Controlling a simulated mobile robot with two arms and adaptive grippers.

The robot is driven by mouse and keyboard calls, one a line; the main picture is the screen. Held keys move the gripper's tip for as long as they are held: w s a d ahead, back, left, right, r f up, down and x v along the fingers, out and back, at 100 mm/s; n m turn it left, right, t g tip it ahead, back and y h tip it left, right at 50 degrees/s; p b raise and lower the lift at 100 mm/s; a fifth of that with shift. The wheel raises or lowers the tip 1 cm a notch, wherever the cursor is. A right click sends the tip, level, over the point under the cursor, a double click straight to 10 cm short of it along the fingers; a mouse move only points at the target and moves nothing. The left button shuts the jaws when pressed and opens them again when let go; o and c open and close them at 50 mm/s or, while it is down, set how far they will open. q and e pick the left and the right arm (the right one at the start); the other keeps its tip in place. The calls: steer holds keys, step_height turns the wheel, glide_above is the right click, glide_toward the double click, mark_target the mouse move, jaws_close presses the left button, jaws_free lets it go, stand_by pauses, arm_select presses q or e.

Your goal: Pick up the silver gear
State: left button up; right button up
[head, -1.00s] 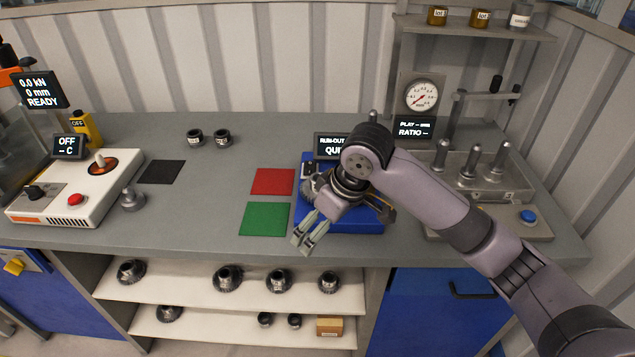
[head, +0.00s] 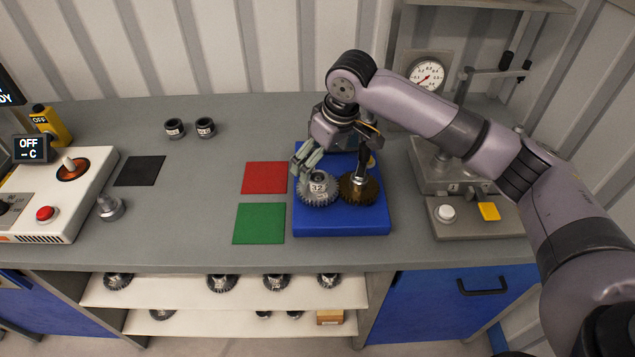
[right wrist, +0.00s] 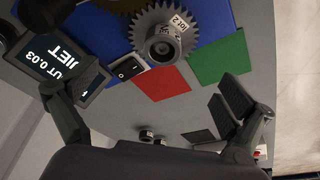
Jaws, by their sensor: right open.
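The silver gear (head: 319,190), toothed with a raised hub and a label that reads 32, lies on the blue base (head: 340,224). My right gripper (head: 332,156) is just above and behind the silver gear, fingers spread. In the right wrist view the open gripper (right wrist: 150,98) has nothing between its fingers. My left gripper is not in view.
A red square (head: 264,178) and a green square (head: 259,223) lie left of the base. A run-out display (right wrist: 72,72) stands close to one finger in the right wrist view. A fixture with a white button (head: 446,213) is on the right.

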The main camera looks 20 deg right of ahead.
mark_target(318, 179)
steer(key=shift+x, duration=1.25)
steer(key=shift+f+p, duration=0.25)
steer(key=shift+p, duration=0.1)
steer(key=x, duration=0.2)
steer(key=p+x, duration=0.1)
steer(key=shift+s+f, duration=0.2)
steer(key=shift+f, duration=0.2)
steer(key=shift+w+f, duration=0.1)
steer(key=shift+f, duration=0.4)
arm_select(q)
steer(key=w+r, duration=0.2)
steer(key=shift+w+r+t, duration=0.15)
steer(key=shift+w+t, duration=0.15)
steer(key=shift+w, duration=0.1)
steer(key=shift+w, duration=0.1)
arm_select(e)
steer(key=shift+c, duration=0.6)
